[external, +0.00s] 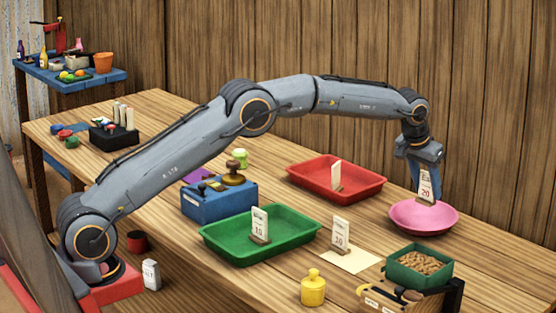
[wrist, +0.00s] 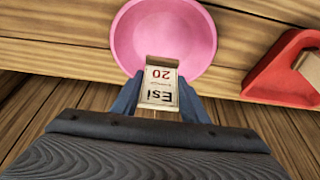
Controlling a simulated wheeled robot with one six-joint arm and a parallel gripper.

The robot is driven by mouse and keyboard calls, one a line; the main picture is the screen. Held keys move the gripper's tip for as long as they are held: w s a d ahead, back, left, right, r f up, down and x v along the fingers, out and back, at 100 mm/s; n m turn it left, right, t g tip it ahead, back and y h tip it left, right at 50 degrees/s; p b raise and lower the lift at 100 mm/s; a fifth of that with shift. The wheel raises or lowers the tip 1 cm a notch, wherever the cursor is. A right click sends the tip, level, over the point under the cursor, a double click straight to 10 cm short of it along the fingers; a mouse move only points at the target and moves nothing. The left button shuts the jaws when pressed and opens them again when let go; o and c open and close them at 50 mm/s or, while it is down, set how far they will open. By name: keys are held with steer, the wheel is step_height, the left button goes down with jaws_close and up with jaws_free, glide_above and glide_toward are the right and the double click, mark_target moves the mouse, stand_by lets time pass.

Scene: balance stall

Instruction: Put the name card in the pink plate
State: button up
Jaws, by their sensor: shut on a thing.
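The name card (external: 425,184) is a white upright card marked "Esi 20" with a brown wooden foot. My gripper (external: 424,178) is shut on it. In the wrist view the card (wrist: 160,86) sits between the two blue fingers of my gripper (wrist: 160,100), its print upside down. The pink plate (external: 440,218) stands on the right part of the table. In the wrist view the plate (wrist: 165,30) lies just beyond the card and looks empty.
A red tray (external: 360,190) with a white card stands left of the plate. A green tray (external: 285,245) holds another card, and a third card (external: 341,235) stands on a paper sheet. A green box of brown pieces (external: 418,280) stands in front of the plate.

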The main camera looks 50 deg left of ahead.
mark_target(425, 199)
steer(key=shift+f+b, duration=0.6)
steer(key=shift+f, duration=2)
steer(key=o, duration=1.1)
steer(key=shift+r+p, duration=1)
steer(key=shift+r, duration=2.55)
